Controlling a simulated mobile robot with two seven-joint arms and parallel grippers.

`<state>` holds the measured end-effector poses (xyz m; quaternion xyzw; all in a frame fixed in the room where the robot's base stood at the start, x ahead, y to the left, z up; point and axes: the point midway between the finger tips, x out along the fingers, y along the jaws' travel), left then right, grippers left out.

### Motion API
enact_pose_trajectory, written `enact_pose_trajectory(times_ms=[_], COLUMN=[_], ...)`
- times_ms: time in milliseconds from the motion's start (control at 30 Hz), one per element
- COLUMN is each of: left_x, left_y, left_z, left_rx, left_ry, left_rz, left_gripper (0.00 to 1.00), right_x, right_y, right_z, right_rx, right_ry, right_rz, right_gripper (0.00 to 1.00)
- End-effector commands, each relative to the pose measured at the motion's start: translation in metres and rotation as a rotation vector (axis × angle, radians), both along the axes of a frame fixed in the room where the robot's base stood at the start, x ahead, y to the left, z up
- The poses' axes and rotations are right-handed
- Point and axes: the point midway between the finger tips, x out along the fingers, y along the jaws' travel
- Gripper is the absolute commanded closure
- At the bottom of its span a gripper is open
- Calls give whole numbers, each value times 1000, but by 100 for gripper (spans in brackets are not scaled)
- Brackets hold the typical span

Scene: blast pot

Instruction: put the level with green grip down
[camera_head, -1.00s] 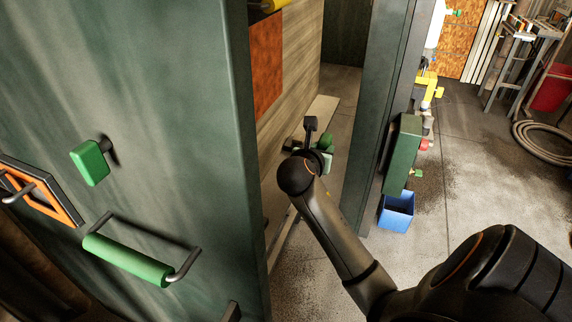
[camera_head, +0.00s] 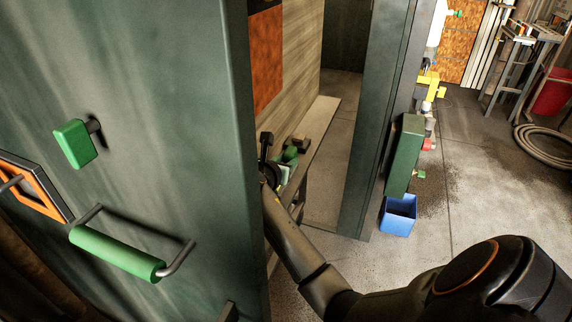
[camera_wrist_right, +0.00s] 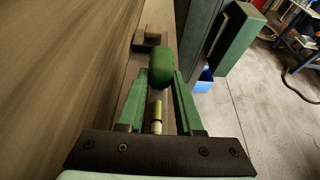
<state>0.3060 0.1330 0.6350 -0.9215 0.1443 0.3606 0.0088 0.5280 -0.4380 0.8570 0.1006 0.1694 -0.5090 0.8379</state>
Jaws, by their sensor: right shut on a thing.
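The green grip (camera_head: 291,155) of the lever is beyond the edge of the big green door, partly hidden by my right gripper. In the right wrist view the grip (camera_wrist_right: 162,66) is a rounded green piece between the fingertips. My right gripper (camera_head: 284,168) is shut on it; its pale green fingers (camera_wrist_right: 162,82) close on the grip from both sides. A dark block (camera_wrist_right: 150,38) shows just beyond the grip, also in the head view (camera_head: 299,142). I cannot tell how the lever is joined. My left gripper is not in view.
The green door (camera_head: 190,120) fills the left, with a green knob (camera_head: 75,143) and a green bar handle (camera_head: 117,252). A green post (camera_head: 372,120) stands right of the opening. A blue bin (camera_head: 398,215) sits beside it.

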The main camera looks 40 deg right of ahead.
Motion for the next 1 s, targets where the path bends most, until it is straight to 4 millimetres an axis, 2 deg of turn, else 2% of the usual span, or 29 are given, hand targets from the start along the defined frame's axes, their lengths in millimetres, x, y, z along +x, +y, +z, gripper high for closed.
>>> enact_pose_trajectory(times_ms=[333,367,600,933,1000], left_x=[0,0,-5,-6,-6], left_y=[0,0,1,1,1], left_z=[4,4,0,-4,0], left_rx=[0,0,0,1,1], left_ry=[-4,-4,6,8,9], left_rz=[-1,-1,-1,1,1], left_gripper=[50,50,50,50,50], right_x=[1,1,1,1,-3], right_y=[0,0,0,1,8], right_z=[0,-2,-2,1,6], right_rx=[-3,-2,-1,0,0], right_ry=[-3,-1,-2,-6,-2], right_rz=[1,0,1,0,1], right_gripper=[100,63,36,35,35])
